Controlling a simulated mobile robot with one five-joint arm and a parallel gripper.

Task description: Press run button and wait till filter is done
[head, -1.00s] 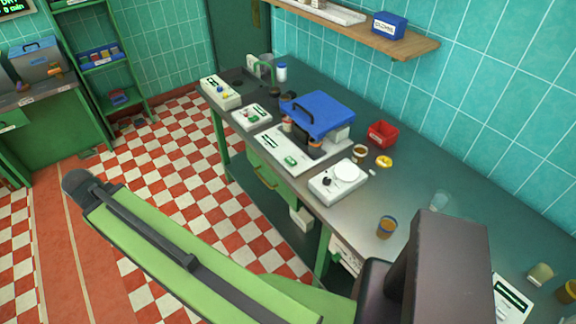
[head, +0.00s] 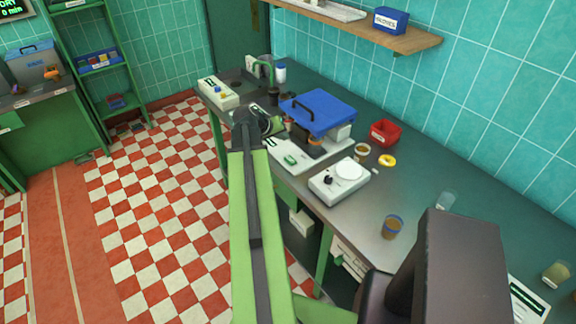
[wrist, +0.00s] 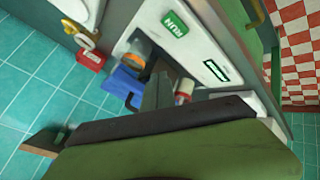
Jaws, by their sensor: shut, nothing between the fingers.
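The filter machine is a white panel (head: 268,158) with a blue lid (head: 318,111) on the counter. Its green button (head: 290,159) sits on the panel; in the wrist view the button (wrist: 175,23) reads RUN, with a dark display (wrist: 216,70) beside it. Jars stand under the lid, one with an orange top (wrist: 140,48). My gripper (wrist: 159,82) is shut and empty, seen in the wrist view over the machine, apart from the RUN button. In the head view my arm reaches the counter's left edge and the gripper is hard to make out.
A white scale (head: 340,179), red bin (head: 384,132), yellow ring (head: 387,160) and brown cup (head: 392,227) share the counter. Another white device (head: 218,92) stands at the far left. A shelf (head: 400,42) hangs above. Checkered floor is clear on the left.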

